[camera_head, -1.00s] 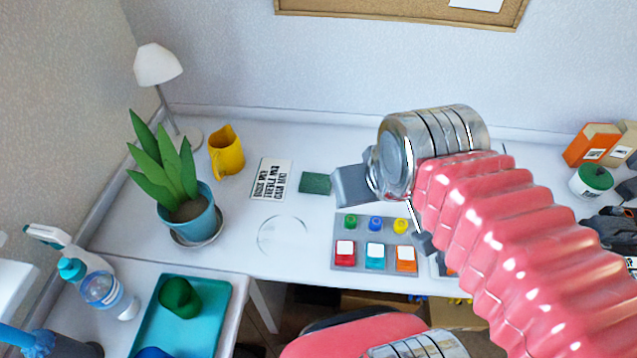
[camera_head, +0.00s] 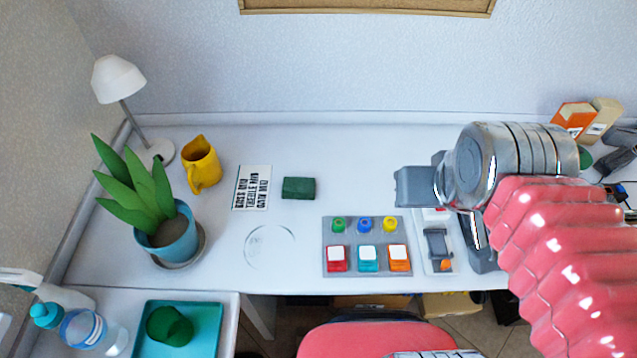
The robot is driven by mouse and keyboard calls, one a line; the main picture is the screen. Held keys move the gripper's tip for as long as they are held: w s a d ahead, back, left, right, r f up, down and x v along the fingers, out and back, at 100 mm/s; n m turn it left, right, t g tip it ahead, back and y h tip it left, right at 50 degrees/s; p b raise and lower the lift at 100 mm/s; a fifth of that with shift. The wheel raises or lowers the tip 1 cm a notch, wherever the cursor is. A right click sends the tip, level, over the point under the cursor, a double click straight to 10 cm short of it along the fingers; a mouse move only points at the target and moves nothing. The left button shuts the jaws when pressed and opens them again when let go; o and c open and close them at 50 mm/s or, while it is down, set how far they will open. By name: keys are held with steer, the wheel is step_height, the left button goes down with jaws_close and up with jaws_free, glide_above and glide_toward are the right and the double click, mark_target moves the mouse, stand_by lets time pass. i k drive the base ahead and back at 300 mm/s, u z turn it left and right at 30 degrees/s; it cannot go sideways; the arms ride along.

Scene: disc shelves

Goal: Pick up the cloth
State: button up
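A small dark green folded cloth (camera_head: 299,188) lies flat on the white desk, right of a white card with black print. My gripper (camera_head: 443,224) is to the right of the cloth, with clear desk between them. Its two grey fingers are spread wide apart, one toward the left and one toward the front. I see nothing held between them. My arm hides part of the desk on the right.
A button panel (camera_head: 366,232) and a grey-and-white device (camera_head: 438,245) lie in front of my gripper. A yellow mug (camera_head: 201,165), plant pot (camera_head: 172,240), lamp (camera_head: 119,80) and clear disc (camera_head: 270,247) stand or lie left. Boxes (camera_head: 575,118) stand far right.

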mark_target(293, 188)
steer(key=z, duration=0.25)
steer(key=k, duration=1.05)
steer(key=u, duration=0.6)
steer(key=i, duration=1)
steer(key=u, duration=0.05)
